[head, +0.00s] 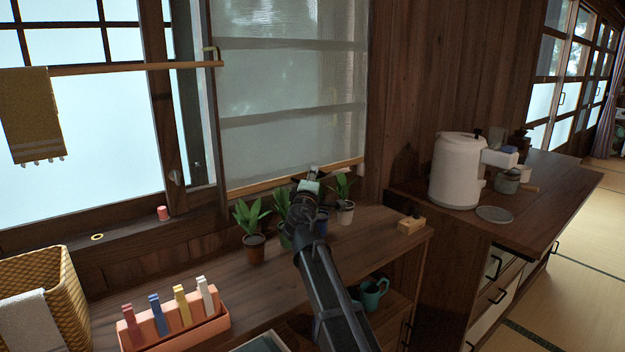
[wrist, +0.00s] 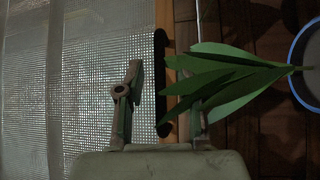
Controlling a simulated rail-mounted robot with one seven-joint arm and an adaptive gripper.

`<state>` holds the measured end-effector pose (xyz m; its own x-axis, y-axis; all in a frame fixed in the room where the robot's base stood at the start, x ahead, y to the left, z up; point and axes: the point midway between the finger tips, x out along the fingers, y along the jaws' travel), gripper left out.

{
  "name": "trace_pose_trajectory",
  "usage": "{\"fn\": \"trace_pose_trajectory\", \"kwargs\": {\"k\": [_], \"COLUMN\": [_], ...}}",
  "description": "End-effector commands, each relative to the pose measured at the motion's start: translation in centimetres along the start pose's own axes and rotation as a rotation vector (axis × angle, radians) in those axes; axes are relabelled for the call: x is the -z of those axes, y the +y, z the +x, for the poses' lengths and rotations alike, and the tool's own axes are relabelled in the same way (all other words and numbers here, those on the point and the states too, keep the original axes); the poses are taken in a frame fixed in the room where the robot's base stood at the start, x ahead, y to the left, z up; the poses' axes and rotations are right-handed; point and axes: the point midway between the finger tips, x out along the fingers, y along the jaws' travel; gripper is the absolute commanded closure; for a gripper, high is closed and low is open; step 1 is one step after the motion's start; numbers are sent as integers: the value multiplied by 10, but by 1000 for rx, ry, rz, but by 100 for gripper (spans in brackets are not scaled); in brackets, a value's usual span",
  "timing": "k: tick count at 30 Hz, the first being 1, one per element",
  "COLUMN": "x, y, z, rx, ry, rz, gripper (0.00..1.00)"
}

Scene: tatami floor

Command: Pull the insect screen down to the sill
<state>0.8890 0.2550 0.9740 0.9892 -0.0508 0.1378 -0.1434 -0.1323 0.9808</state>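The insect screen (head: 290,95) is a grey mesh hanging over the right window, with a light wooden bottom bar (head: 255,186) low in the frame. Whether the bar touches the sill cannot be told. In the wrist view the mesh (wrist: 75,80) fills the left side, and the bar (wrist: 185,12) runs vertically beside a dark strip (wrist: 160,75). My gripper (head: 309,184) is at the bar's right half. In the wrist view its fingers (wrist: 162,105) are apart, one over the mesh, the other beyond the bar and partly behind leaves. I cannot tell whether they touch the bar.
Potted plants stand close around my gripper: one at left (head: 252,222), one behind my wrist (head: 284,225), one at right (head: 344,195). Leaves (wrist: 225,75) cross the wrist view. A small wooden block (head: 411,225) and a peg rack (head: 175,318) sit on the shelf.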

Motion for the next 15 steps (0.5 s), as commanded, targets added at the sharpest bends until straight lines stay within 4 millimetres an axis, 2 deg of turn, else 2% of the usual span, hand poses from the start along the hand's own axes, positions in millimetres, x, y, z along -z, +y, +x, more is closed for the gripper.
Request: {"fn": "trace_pose_trajectory", "kwargs": {"k": [8,15], "x": [-1,-1], "y": [0,0], "z": [-29,-75], "rx": [0,0], "ry": [1,1], "rz": [0,0], "gripper": [64,64]}}
